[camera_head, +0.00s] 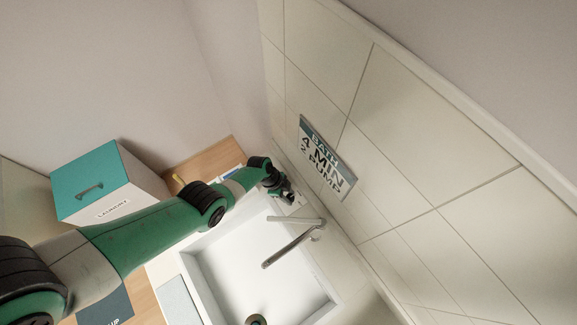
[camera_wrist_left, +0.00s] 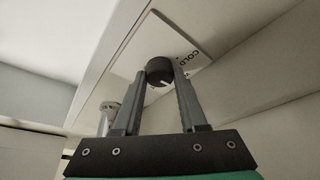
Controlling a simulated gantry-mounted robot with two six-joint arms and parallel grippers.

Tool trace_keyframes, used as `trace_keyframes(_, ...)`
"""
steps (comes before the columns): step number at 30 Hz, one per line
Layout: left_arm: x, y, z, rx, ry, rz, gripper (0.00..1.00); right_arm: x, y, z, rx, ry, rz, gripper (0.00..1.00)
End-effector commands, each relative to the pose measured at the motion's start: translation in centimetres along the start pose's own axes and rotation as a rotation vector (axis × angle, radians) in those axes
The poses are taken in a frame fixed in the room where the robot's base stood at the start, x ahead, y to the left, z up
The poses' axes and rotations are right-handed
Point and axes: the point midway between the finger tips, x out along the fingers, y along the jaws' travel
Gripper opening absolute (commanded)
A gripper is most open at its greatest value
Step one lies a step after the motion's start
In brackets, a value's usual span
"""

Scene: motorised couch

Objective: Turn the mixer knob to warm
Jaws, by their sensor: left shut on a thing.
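The mixer knob (camera_wrist_left: 158,72) is dark and round with a white pointer line on its face. In the left wrist view it sits on a pale plate (camera_wrist_left: 190,40) on which the word COLD can be read. My left gripper (camera_wrist_left: 158,78) is shut on the knob, one finger on each side. In the head view my left gripper (camera_head: 284,192) is at the back edge of the basin, and the knob is hidden there. A warm mark on the plate cannot be made out. My right gripper is not in view.
A white basin (camera_head: 215,278) with a metal spout (camera_head: 290,247) lies beside my left gripper. A bath sign (camera_head: 326,160) hangs on the tiled wall behind. A laundry box (camera_head: 140,195) with a teal lid stands at the left.

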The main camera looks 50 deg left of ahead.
Motion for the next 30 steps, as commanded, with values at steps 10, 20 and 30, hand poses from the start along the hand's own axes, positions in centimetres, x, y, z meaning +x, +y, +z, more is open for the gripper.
trace_keyframes(10, 0.04, -0.01, 0.12, 0.023, -0.003, 0.007, 0.0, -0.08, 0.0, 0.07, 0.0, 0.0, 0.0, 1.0)
trace_keyframes(20, 0.01, 0.0, 0.08, 0.021, -0.002, 0.007, 0.68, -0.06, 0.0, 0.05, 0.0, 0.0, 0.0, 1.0)
trace_keyframes(30, -0.2, -0.01, -0.03, 0.021, -0.001, 0.008, 0.72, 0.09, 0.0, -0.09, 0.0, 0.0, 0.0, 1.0)
